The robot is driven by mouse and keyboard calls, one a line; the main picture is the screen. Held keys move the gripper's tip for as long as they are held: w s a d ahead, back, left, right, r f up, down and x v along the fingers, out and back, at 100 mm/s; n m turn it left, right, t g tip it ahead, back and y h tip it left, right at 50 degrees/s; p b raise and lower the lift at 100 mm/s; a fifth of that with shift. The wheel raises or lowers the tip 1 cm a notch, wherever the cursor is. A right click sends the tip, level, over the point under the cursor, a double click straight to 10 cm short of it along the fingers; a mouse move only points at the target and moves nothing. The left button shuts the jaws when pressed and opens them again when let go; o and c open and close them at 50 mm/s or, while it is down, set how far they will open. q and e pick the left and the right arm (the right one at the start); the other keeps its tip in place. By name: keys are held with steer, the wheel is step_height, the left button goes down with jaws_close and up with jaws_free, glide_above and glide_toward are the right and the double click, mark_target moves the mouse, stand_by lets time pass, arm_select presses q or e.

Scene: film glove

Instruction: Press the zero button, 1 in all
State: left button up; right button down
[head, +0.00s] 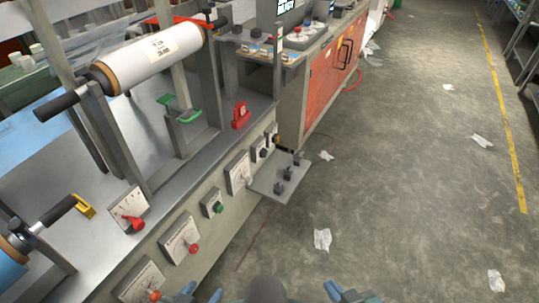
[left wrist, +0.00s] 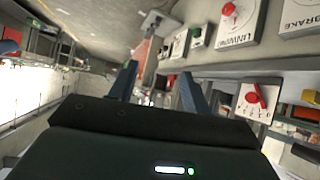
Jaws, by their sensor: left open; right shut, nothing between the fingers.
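No button with a readable zero label shows in either view. A small box with a green button (head: 213,203) is on the front face of the machine; a green button on a pale box also shows in the left wrist view (left wrist: 196,38). Far back, a small green-lit display (head: 285,6) stands above a bench; its lettering is too small to tell. My left gripper (head: 203,291) is at the bottom edge, open, empty and apart from the panels; its two fingers show in the left wrist view (left wrist: 157,80). My right gripper (head: 343,292) is shut and empty at the bottom right.
Dial plates with red knobs (head: 180,240) line the machine front. A small shelf with dark knobs (head: 280,178) juts out from it. A white film roll (head: 150,60), a green clamp (head: 180,110) and a red block (head: 240,116) are above. The floor (head: 400,180) is open, with scraps of paper.

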arm_select(q)
steer(key=shift+w+r, duration=0.15)
steer(key=shift+w, duration=0.1)
